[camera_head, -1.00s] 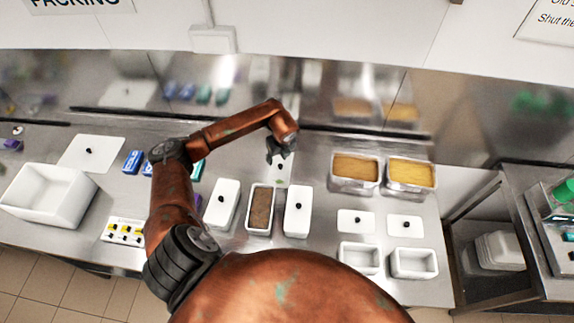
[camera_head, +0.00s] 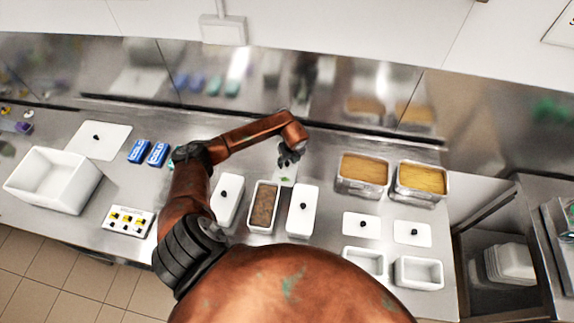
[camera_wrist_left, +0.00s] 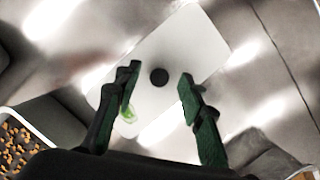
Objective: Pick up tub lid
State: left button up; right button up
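A white rectangular tub lid (camera_head: 286,177) with a green mark lies on the steel counter behind the tub of brown contents (camera_head: 264,206). In the left wrist view the lid (camera_wrist_left: 196,46) lies at a slant, with a round black knob (camera_wrist_left: 159,77) near its middle. My left gripper (camera_head: 289,159) hangs over the lid and hides part of it in the head view. In the wrist view its two green-padded fingers (camera_wrist_left: 159,72) are spread apart, one on each side of the knob, with nothing held. The height gap is hard to judge. My right gripper is out of view.
Two lidded white tubs (camera_head: 303,211) (camera_head: 228,194) flank the brown one. Metal pans of orange-brown (camera_head: 363,190) and yellow (camera_head: 420,199) contents stand right, with small lids (camera_head: 361,231) and empty tubs (camera_head: 418,287) in front. A large white bin (camera_head: 43,195) and blue boxes (camera_head: 157,154) are left.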

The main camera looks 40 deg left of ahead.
pick_arm(q)
jog(key=shift+f, duration=0.45)
jog(key=shift+c, duration=0.3)
grip_shut()
